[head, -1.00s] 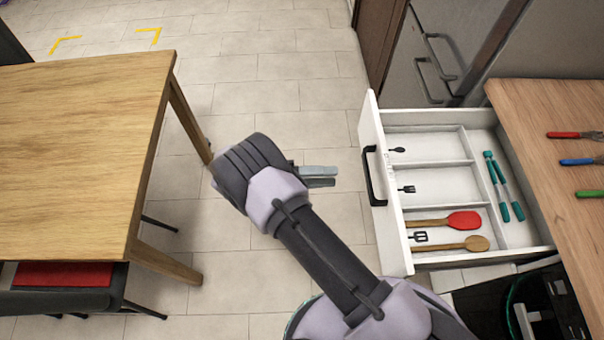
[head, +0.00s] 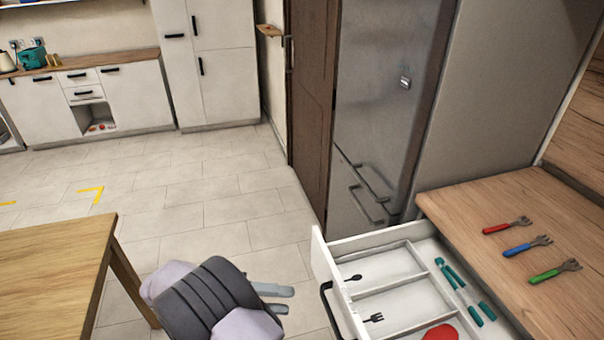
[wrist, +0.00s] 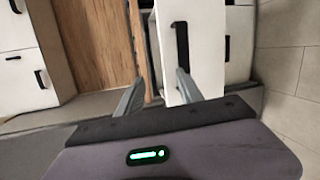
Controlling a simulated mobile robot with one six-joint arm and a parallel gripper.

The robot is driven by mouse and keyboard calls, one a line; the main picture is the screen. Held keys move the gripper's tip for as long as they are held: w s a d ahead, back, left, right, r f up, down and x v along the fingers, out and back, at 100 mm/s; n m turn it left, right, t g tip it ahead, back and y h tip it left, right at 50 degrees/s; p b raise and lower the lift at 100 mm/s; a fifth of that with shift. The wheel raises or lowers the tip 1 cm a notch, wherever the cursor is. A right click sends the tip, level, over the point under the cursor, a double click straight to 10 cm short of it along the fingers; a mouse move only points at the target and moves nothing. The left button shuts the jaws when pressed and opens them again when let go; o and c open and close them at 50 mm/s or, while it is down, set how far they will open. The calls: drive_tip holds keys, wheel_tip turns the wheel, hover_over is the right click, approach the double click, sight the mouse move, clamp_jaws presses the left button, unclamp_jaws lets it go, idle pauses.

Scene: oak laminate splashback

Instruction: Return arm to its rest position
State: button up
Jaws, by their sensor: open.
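My gripper (head: 272,298) is in the lower middle of the head view, over the floor to the left of the open drawer. Its jaws are open and empty. In the wrist view my gripper (wrist: 158,90) shows two fingers spread apart, with the white drawer front (wrist: 190,50) and its dark handle beyond them. The open drawer (head: 318,262) stands out from the counter, apart from the gripper. In it are small black utensils, teal tongs (head: 466,292) and the red head of a utensil (head: 440,332).
A wooden table (head: 50,265) is at the lower left. The wooden counter (head: 480,210) on the right holds red, blue and green-handled utensils. A grey fridge (head: 385,110) stands behind the drawer. White cabinets (head: 130,95) line the back. Tiled floor (head: 200,195) is open between.

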drive_tip(key=s+d+r+m+g+y, duration=0.1)
drive_tip(key=s+d+r+g+y, duration=0.1)
drive_tip(key=d+r+y, duration=0.35)
drive_tip(key=s+d+r+m+g+y, duration=0.1)
drive_tip(key=s+d+r+g+y, duration=0.15)
drive_tip(key=d+r, duration=0.65)
drive_tip(key=s+d+r+m+t+y, duration=0.3)
drive_tip(key=s+r+m+t+y, duration=0.2)
drive_tip(key=s+t+y, duration=0.3)
drive_tip(key=shift+s+d+r+m+y, duration=0.3)
drive_tip(key=shift+s+r+m+y, duration=0.15)
drive_tip(key=shift+s, duration=0.75)
drive_tip(key=shift+r, duration=0.1)
